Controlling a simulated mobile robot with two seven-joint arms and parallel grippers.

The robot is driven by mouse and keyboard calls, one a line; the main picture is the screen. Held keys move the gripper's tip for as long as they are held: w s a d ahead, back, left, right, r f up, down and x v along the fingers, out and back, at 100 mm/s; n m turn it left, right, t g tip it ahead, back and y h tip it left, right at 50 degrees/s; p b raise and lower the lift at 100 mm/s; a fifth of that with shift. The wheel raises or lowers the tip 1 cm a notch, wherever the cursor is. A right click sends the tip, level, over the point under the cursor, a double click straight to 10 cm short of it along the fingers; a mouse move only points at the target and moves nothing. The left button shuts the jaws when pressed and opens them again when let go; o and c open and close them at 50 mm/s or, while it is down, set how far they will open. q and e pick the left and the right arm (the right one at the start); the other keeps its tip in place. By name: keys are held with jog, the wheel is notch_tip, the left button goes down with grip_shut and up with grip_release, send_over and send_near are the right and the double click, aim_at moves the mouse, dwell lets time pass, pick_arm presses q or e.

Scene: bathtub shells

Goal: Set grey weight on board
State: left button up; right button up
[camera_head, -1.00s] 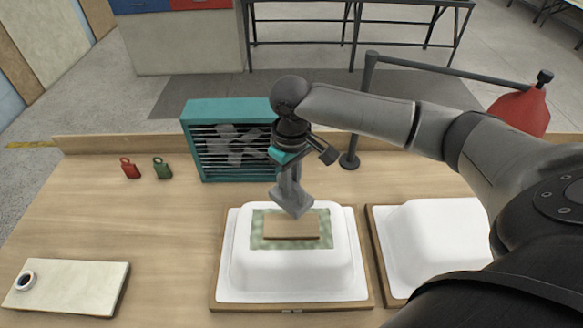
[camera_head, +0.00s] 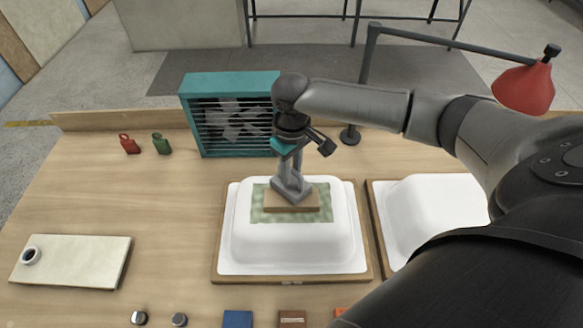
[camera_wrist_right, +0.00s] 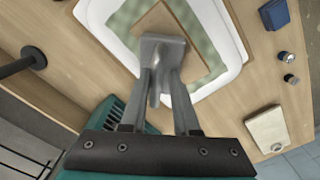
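The grey weight (camera_head: 291,192) has a wide flat base and is at the fingertips of my right gripper (camera_head: 289,172). The right wrist view also shows the weight (camera_wrist_right: 163,52), with both fingers (camera_wrist_right: 158,85) closed about its narrower part. The small brown board (camera_head: 309,207) lies on a green patterned patch (camera_head: 258,212) on top of the white tub shell (camera_head: 290,245). The board also shows in the right wrist view (camera_wrist_right: 202,42). The weight is over the board and looks to meet it; a thin gap cannot be ruled out. My left gripper is out of view.
A teal fan (camera_head: 229,113) stands behind the shell, with a dark post (camera_head: 366,85) and red lamp (camera_head: 524,88) to its right. A second shell (camera_head: 433,220) is at right. A cream slab (camera_head: 75,262) lies left. Small blocks, including a blue one (camera_head: 237,319), line the front.

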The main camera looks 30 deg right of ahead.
jog(key=shift+o, duration=1.2)
jog(key=shift+r, duration=0.1)
notch_tip(320, 180, up, 12)
